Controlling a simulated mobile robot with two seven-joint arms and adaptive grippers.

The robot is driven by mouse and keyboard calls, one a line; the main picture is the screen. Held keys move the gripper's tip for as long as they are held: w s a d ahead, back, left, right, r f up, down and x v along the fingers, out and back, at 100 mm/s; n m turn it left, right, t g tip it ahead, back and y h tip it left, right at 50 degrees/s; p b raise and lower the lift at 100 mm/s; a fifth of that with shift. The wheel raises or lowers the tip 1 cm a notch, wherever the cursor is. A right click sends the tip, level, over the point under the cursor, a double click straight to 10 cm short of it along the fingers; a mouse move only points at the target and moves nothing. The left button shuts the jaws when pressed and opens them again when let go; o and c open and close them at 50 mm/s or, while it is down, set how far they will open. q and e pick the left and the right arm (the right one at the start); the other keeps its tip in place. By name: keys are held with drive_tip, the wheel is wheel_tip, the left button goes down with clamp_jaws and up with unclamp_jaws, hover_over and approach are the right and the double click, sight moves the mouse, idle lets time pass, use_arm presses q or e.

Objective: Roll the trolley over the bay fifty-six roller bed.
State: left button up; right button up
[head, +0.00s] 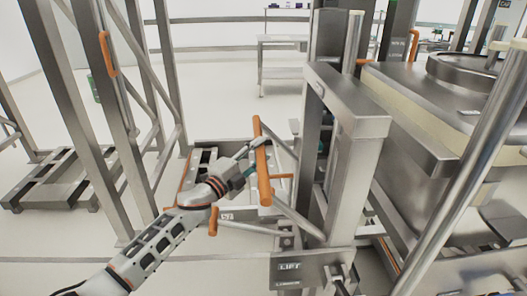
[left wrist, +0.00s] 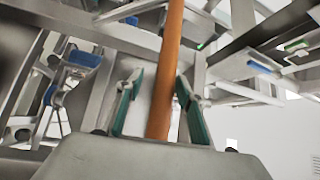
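The steel trolley (head: 345,150) stands at centre right, with a tall upright and an orange handle bar (head: 262,160). My left gripper (head: 250,165) is at this bar. In the left wrist view the orange bar (left wrist: 168,60) runs between the two green-padded fingers (left wrist: 160,100). The fingers stand apart, with a gap visible on the left side of the bar, so the gripper looks open around it. A low steel bed with orange edges (head: 205,165) lies on the floor behind my gripper. A small label beside it is too small to read surely. My right gripper is not in view.
A large steel bin (head: 440,105) sits at the right. A plate marked LIFT (head: 290,267) is at the bottom centre. Steel posts (head: 75,90) and another low floor frame (head: 60,180) are at the left. A table (head: 283,55) stands far back, with open floor before it.

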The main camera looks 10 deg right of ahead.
use_arm(q)
drive_tip(key=shift+s+d+r, duration=0.1)
drive_tip(key=shift+d+r, duration=0.15)
drive_tip(key=shift+d, duration=0.05)
drive_tip(key=shift+s+d, duration=0.15)
drive_tip(key=v, duration=1.2)
drive_tip(key=shift+f, duration=0.1)
